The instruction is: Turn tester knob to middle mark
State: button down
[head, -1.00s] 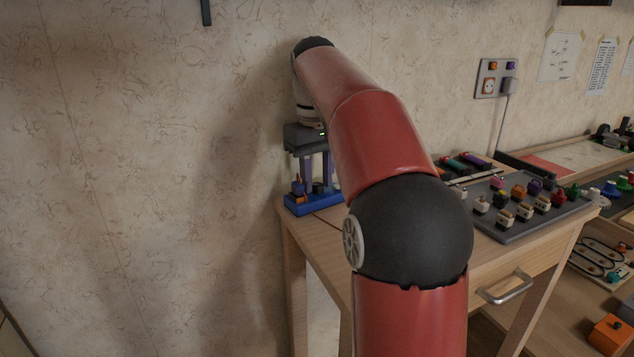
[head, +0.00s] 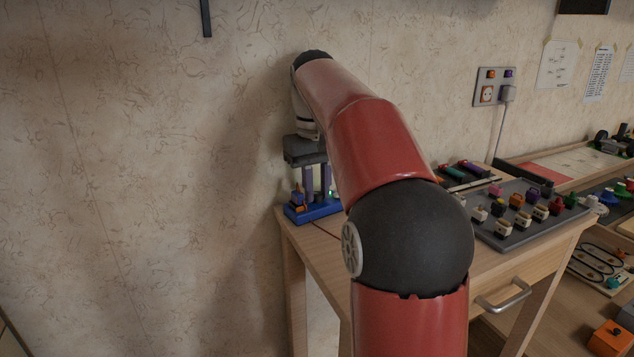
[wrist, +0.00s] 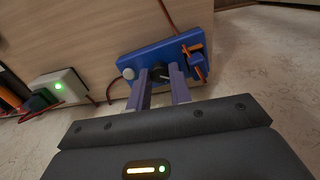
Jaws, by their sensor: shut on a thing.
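The tester is a blue box (head: 327,208) on the table corner against the wall. It also shows in the wrist view (wrist: 138,60), with a white round button (wrist: 128,73) at one end and an orange and purple part (wrist: 196,62) at the other. Its dark knob (wrist: 160,73) sits between my two purple-grey fingers. My gripper (head: 317,192) points down over the tester, and in the wrist view its fingers (wrist: 161,75) are shut on the knob. The fingers partly cover the knob, and I cannot read its marks or pointer angle.
A pale box with a green light (wrist: 57,88) stands beside the tester, with cables around it. A grey tray (head: 500,238) of several coloured knobs lies further right on the wooden table (head: 318,250). A wall socket (head: 488,93) is above. My arm hides the table's middle.

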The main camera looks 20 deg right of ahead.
jog(key=shift+m+p, duration=0.65)
jog(key=shift+m, duration=0.55)
jog(key=m, duration=0.2)
jog(key=shift+m, duration=0.3)
jog(key=m, duration=0.5)
jog(key=shift+m, duration=0.3)
jog(key=c, duration=1.5)
grip_release()
